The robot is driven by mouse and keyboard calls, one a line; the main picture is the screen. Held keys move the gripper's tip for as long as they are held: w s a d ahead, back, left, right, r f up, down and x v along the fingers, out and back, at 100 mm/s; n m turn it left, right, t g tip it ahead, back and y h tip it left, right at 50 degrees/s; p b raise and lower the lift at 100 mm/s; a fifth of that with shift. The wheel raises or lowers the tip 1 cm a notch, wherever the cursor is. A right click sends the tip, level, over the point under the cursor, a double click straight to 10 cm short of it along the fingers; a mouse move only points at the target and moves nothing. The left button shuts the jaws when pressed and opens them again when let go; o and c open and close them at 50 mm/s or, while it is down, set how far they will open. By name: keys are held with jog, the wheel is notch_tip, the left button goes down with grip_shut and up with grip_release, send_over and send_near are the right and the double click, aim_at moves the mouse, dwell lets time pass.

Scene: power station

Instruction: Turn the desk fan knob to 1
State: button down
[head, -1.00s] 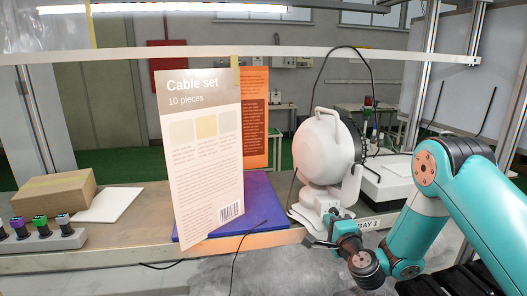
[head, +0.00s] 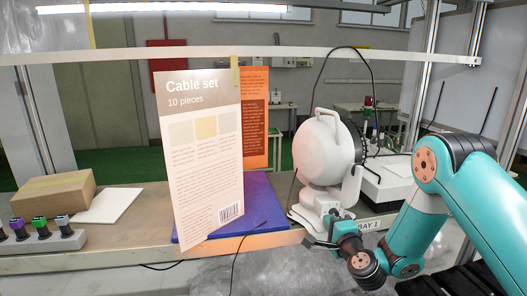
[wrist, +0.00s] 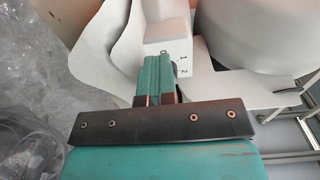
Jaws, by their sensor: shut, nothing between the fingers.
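The white desk fan (head: 326,150) stands on the bench, with its head turned so that its back faces left. Its base (head: 309,207) is close to my gripper (head: 334,224). In the wrist view, a white block of the fan (wrist: 168,47) carries the marks 0, 1 and 2. My gripper (wrist: 157,72) is shut, with its teal fingers together and nothing between them. The fingertips are at the lower edge of the block, below the 0 mark. The knob itself is not clearly visible, and I cannot tell its setting or whether my fingers touch it.
A tall "Cable set" card (head: 200,150) and a blue mat (head: 262,205) are left of the fan. A white tray (head: 388,185) is to its right. A black cable (head: 240,245) hangs over the bench front. Clear plastic wrap (head: 290,272) lies below.

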jog(key=shift+w+a+r+p, duration=0.2)
jog(key=shift+w+r+p, duration=0.15)
jog(key=shift+r, duration=0.45)
jog(key=shift+a+f+b, duration=0.1)
jog(key=shift+f+b, duration=0.25)
jog(key=shift+b, duration=0.5)
jog(key=shift+s+f+b, duration=0.15)
jog(key=shift+s+b, duration=0.05)
jog(key=shift+b, duration=0.4)
jog(key=shift+s+a+b, duration=0.15)
jog(key=shift+s+b, duration=0.3)
jog(key=shift+b, duration=0.65)
jog(key=s+b, duration=0.2)
jog(key=b, duration=0.1)
jog(key=s+d+b, duration=0.1)
jog(key=s+b, duration=0.1)
jog(key=b, duration=0.1)
jog(key=shift+s+d+b, duration=0.15)
jog(key=shift+s+b, duration=0.05)
jog(key=shift+b, duration=0.1)
